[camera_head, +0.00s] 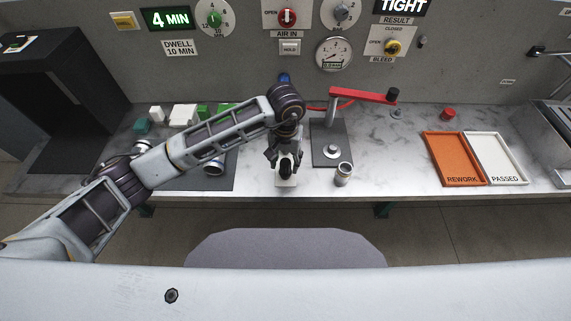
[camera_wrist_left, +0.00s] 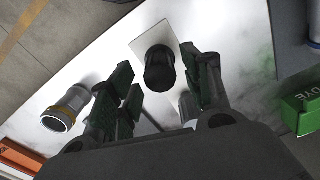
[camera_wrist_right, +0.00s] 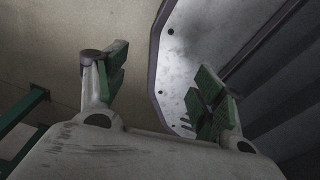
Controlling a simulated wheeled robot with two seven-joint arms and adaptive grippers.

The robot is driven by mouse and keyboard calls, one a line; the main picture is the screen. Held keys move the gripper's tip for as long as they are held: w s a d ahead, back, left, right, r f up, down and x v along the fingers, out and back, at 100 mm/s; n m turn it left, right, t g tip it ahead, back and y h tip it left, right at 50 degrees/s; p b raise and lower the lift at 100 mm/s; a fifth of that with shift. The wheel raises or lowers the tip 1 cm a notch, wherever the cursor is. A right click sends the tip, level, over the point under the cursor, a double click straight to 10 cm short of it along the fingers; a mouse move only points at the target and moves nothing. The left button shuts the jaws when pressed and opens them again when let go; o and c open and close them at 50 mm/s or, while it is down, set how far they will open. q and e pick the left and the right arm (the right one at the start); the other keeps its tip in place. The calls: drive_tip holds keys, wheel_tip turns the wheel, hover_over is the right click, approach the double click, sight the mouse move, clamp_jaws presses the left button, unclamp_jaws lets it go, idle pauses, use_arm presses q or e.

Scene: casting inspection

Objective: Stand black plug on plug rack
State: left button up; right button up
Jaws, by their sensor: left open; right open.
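The black plug (camera_head: 285,166) stands upright on a small pale square plate (camera_head: 286,182), which appears to be the plug rack, near the bench's front edge. In the left wrist view the black plug (camera_wrist_left: 160,72) shows over the pale plate (camera_wrist_left: 146,40). My left gripper (camera_head: 284,154) is open, directly above the plug. Its fingers (camera_wrist_left: 155,75) are on either side of the plug with gaps visible. My right gripper (camera_wrist_right: 163,78) is open and empty, away from the bench top; it is not in the head view.
A metal cylindrical casting (camera_head: 343,174) stands right of the plate; it also shows in the left wrist view (camera_wrist_left: 66,108). A grey fixture with a red lever (camera_head: 362,95) stands behind. Orange rework (camera_head: 462,181) and white passed (camera_head: 507,180) trays lie right.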

use_arm(q)
wheel_tip(320, 180, up, 6)
drive_tip(key=shift+r+b, duration=0.1)
drive_tip(key=shift+b, duration=0.45)
drive_tip(key=shift+r, duration=1.35)
use_arm(e)
drive_tip(key=shift+w+d+f, duration=0.2)
drive_tip(key=shift+d+f, duration=0.7)
drive_tip(key=shift+d, duration=0.05)
use_arm(q)
drive_tip(key=shift+r, duration=0.1)
use_arm(e)
drive_tip(key=shift+a, duration=0.1)
drive_tip(key=shift+a, duration=0.75)
drive_tip(key=shift+d, duration=0.85)
